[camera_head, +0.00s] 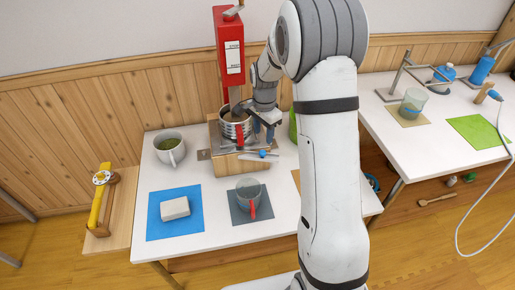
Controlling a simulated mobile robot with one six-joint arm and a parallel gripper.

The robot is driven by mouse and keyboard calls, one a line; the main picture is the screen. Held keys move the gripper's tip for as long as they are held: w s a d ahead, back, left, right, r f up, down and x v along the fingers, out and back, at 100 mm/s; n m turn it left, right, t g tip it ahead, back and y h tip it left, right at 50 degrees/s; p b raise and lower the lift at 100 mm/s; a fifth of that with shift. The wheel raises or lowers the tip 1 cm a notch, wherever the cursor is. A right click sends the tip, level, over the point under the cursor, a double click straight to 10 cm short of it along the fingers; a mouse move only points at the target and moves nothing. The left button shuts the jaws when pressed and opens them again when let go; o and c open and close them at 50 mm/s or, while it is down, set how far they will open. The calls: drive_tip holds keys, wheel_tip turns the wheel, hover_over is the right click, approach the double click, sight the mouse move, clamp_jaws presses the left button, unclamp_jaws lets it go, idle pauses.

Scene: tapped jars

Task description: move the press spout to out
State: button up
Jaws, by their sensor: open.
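The press stands at the back of the white table, with a red upper body (229,48), a metal pot (235,128) and a wooden base (228,163). A small spout with a blue knob (263,154) shows at the front right of the base. Its exact setting is too small to tell. My gripper (265,138) points down just above the spout, to the right of the pot. It is open and holds nothing. I cannot tell whether a finger touches the spout. My arm hides part of the table to the right.
A clear cup with a red handle (249,196) stands on a dark mat in front of the press. A white mug (170,150) is at left, with a white block (175,208) on a blue mat (158,228). A second table (440,144) stands at right.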

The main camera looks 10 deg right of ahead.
sight(262, 152)
drive_tip(key=shift+w+f, duration=0.2)
drive_tip(key=shift+f, duration=0.3)
drive_tip(key=shift+w+f, duration=0.15)
drive_tip(key=shift+f, duration=0.35)
wheel_tip(262, 152, down, 7)
drive_tip(key=shift+f, duration=0.1)
clamp_jaws()
